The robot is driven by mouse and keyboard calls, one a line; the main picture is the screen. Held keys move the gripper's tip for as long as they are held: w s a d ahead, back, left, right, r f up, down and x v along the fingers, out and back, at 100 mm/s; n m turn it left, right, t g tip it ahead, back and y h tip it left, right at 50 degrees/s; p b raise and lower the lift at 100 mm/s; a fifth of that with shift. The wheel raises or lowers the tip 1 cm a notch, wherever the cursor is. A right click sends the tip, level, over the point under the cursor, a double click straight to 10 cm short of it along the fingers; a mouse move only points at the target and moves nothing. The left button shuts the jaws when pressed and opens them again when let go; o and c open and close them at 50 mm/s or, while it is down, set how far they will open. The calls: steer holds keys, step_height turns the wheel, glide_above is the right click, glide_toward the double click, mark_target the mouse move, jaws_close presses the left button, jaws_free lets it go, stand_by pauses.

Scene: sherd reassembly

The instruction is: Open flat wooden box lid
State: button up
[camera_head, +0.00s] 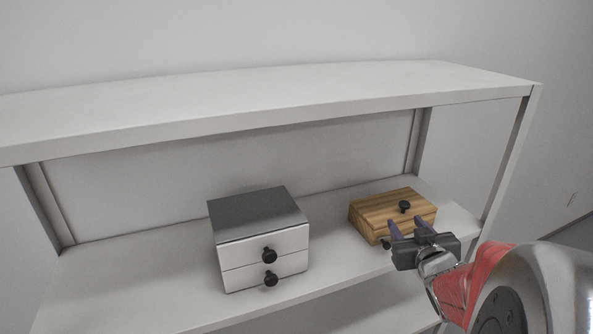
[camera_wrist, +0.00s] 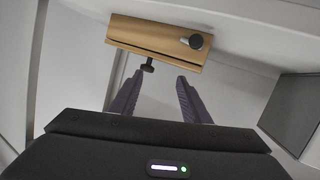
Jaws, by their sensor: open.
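The flat wooden box (camera_head: 375,216) sits on the right part of the middle shelf, with its lid down. A dark round knob (camera_head: 404,206) stands on the lid, and another dark knob (camera_head: 386,242) is on the box's front. The box also shows in the wrist view (camera_wrist: 140,33), with the lid knob (camera_wrist: 194,41) and the front knob (camera_wrist: 148,65). My gripper (camera_head: 408,226) is in front of the box, and its fingers hide part of the front. In the wrist view my gripper (camera_wrist: 156,86) is open and empty, its fingertips short of the box.
A white two-drawer cabinet (camera_head: 262,255) with a grey top and dark knobs stands left of the box. An upper shelf board (camera_head: 270,95) runs above, and a post (camera_head: 508,155) stands at the right. The shelf between cabinet and box is clear.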

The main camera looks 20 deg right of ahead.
mark_target(408, 207)
steer(key=shift+s+d+f+t+y, duration=0.15)
steer(key=shift+s+d+t+y, duration=0.1)
steer(key=shift+s+d+t, duration=0.45)
steer(key=shift+s+d+f+t+y, duration=0.2)
steer(key=shift+s+d+t+y, duration=0.25)
steer(key=shift+s, duration=0.4)
steer(key=shift+s+d+f+t+y, duration=0.15)
steer(key=shift+s+d+t, duration=0.3)
steer(key=shift+s+t, duration=0.25)
steer(key=x, duration=1.3)
steer(key=shift+w+d, duration=0.2)
steer(key=shift+w, duration=0.15)
jaws_close()
steer(key=shift+d, duration=0.1)
